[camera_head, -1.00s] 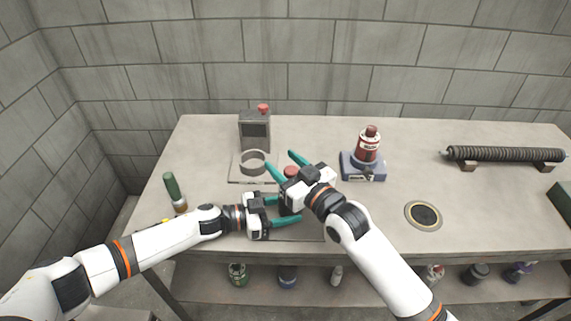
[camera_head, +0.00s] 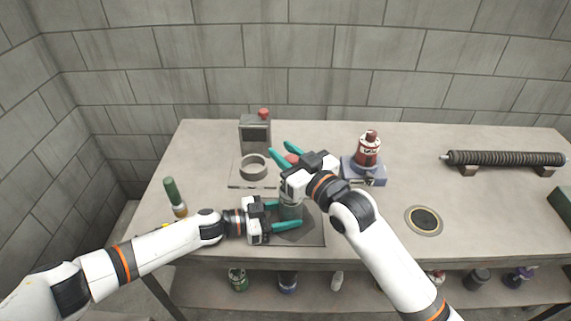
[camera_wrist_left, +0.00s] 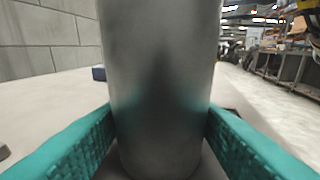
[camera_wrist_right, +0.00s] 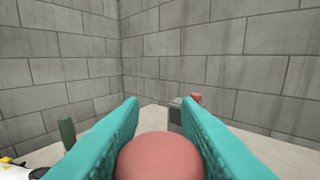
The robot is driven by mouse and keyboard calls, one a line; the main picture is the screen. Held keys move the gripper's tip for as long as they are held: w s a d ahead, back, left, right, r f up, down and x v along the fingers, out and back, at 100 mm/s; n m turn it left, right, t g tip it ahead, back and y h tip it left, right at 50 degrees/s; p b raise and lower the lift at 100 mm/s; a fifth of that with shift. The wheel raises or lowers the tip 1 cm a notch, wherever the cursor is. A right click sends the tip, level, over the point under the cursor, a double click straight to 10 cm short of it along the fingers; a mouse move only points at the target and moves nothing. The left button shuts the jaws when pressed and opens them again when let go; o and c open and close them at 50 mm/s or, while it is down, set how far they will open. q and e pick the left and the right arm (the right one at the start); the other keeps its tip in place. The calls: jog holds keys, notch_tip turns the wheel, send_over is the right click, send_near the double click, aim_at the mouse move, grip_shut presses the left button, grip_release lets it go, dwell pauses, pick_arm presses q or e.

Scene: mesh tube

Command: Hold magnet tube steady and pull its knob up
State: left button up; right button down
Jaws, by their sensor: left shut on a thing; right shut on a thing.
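The magnet tube (camera_head: 291,207) is a grey cylinder standing upright on a dark square plate (camera_head: 312,236) near the table's front edge. My left gripper (camera_head: 287,214) is shut on the tube's body from the left; the tube fills the left wrist view (camera_wrist_left: 162,90) between the teal fingers. The red knob (camera_head: 292,160) is at the top of the tube, mostly hidden by my right gripper (camera_head: 288,150). My right gripper is shut on the knob, whose round top shows between the fingers in the right wrist view (camera_wrist_right: 160,158). Whether the knob's shaft is drawn out is hidden.
A grey ring on a plate (camera_head: 253,168) and a grey box with a red button (camera_head: 255,133) stand behind. A red bottle on a blue base (camera_head: 367,152) is to the right. A green-handled tool (camera_head: 174,194) stands left. A dark coil (camera_head: 505,158) lies far right.

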pick_arm(q)
jog(key=shift+a+f, duration=0.1)
jog(key=shift+f, duration=0.05)
pick_arm(e)
jog(key=shift+r, duration=0.2)
jog(key=c, duration=1.1)
grip_release()
jog(key=shift+s+d+f, duration=0.1)
jog(key=shift+s, duration=0.05)
jog(key=v, duration=1.1)
jog(key=shift+s+d, duration=0.2)
jog(key=shift+s, duration=0.15)
